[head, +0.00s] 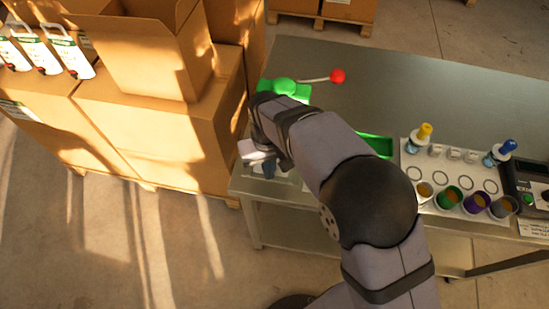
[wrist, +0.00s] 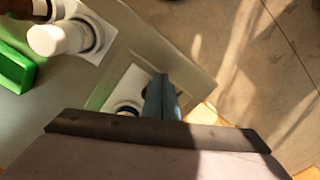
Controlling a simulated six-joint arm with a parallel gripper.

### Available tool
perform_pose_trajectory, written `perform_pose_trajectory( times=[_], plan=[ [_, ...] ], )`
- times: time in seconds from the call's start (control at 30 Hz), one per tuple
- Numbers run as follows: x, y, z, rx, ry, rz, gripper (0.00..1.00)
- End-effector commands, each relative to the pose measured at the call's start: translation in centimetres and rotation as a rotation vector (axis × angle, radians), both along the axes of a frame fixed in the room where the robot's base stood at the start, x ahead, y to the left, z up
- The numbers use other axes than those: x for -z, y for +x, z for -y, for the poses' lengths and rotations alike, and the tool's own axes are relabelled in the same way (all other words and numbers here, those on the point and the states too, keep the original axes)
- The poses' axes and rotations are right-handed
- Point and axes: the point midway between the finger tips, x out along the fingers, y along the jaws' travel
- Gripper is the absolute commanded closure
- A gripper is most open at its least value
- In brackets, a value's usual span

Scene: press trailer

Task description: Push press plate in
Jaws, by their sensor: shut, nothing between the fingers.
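A green press body (head: 285,90) stands near the table's left end, with a thin lever ending in a red ball (head: 337,76). My gripper (head: 268,170) is at the table's left front corner, in front of the press body. In the wrist view my gripper (wrist: 163,98) is shut and empty, its fingers over or beside a pale square plate (wrist: 137,80) with a round part partly hidden behind them. A white cylinder (wrist: 58,39) and a green block (wrist: 14,68) show at the upper left. I cannot tell which part is the press plate, or whether the fingers touch anything.
A green tray (head: 376,146) lies right of my arm, partly hidden. Beyond it a white board (head: 412,153) holds several cups and two droppers. A dark device (head: 528,184) is at the right edge. Stacked cartons (head: 150,130) stand close left of the table. The table's back is clear.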

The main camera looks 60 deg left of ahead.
Motion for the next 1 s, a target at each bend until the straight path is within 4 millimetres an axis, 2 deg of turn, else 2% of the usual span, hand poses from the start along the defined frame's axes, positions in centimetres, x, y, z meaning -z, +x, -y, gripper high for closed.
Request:
perform_pose_trajectory(
  times=[1.0],
  plan=[
    [0.0, 1.3, -1.3, 0.0, 0.001, 0.0, 1.0]
  ],
)
